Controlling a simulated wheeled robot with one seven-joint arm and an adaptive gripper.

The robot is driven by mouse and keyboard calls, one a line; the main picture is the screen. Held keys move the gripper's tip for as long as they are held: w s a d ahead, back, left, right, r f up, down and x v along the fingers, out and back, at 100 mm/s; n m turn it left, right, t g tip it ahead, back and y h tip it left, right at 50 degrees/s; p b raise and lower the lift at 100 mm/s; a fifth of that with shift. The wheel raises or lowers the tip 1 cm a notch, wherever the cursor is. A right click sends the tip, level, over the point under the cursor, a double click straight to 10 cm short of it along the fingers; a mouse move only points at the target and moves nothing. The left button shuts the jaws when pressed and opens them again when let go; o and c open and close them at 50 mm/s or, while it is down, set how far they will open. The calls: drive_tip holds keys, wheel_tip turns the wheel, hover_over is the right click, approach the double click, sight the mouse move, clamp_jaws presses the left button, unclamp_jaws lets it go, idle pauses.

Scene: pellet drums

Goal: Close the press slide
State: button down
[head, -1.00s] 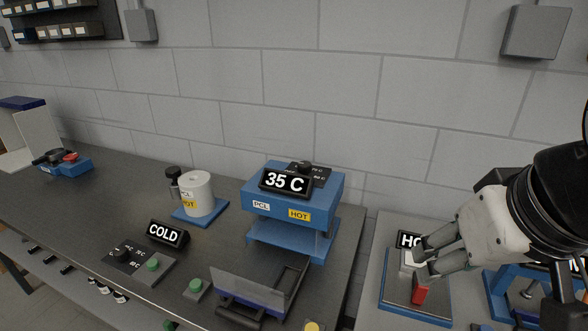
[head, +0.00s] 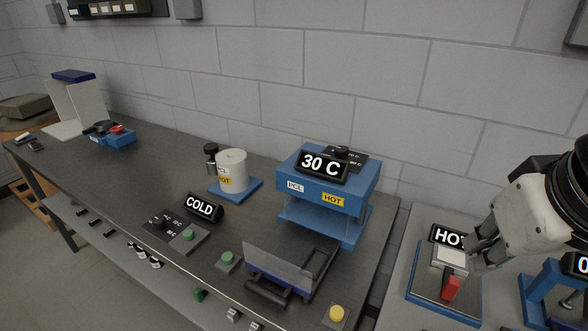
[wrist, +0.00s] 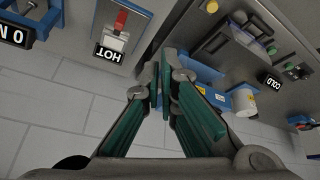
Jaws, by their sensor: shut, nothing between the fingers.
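The blue press (head: 325,190) stands on the dark bench, with a display reading 30 C (head: 322,165) and PCL and HOT labels. In front of it the slide (head: 290,268) sticks out toward the bench's front, with dark rails, an upright greyish plate and a dark handle bar. It looks pulled out. My gripper (head: 478,258) is shut and empty at the right, well apart from the slide, beside a small station with a red handle. In the wrist view my closed fingertips (wrist: 160,80) hang in front of the gap by the press.
A red-handled station (head: 450,270) with a HOT sign stands on the right bench. A white drum (head: 232,170), a COLD sign (head: 200,207), a green button (head: 228,259) and a yellow button (head: 337,313) are around the press. A gap separates the benches.

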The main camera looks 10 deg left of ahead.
drive_tip(key=w+a+f+n+h, duration=0.2)
drive_tip(key=w+a+f+n, duration=0.2)
drive_tip(key=w+a+n, duration=0.35)
drive_tip(key=w+a+f+n+h, duration=0.2)
drive_tip(key=w+a+f+n, duration=0.2)
drive_tip(key=a+n, duration=0.6)
drive_tip(key=s+a+f+n+t, duration=0.25)
drive_tip(key=a+f+n, duration=0.4)
drive_tip(key=a, duration=0.55)
drive_tip(key=s+a+f+n+t, duration=0.1)
drive_tip(key=s+a+f+n, duration=0.2)
drive_tip(key=a+f+n, duration=0.65)
drive_tip(key=m+p, duration=0.2)
drive_tip(key=m, duration=0.1)
approach(246, 265)
drive_tip(key=w+f, duration=0.1)
drive_tip(key=d+f, duration=0.1)
drive_tip(key=shift+w+d+f+g+y, duration=0.2)
drive_tip(key=shift+w+f+g+y, duration=0.1)
drive_tip(key=shift+w+f, duration=0.1)
drive_tip(key=shift+w+d+f, duration=0.1)
drive_tip(key=shift+w+d, duration=0.15)
drive_tip(key=shift+w, duration=0.45)
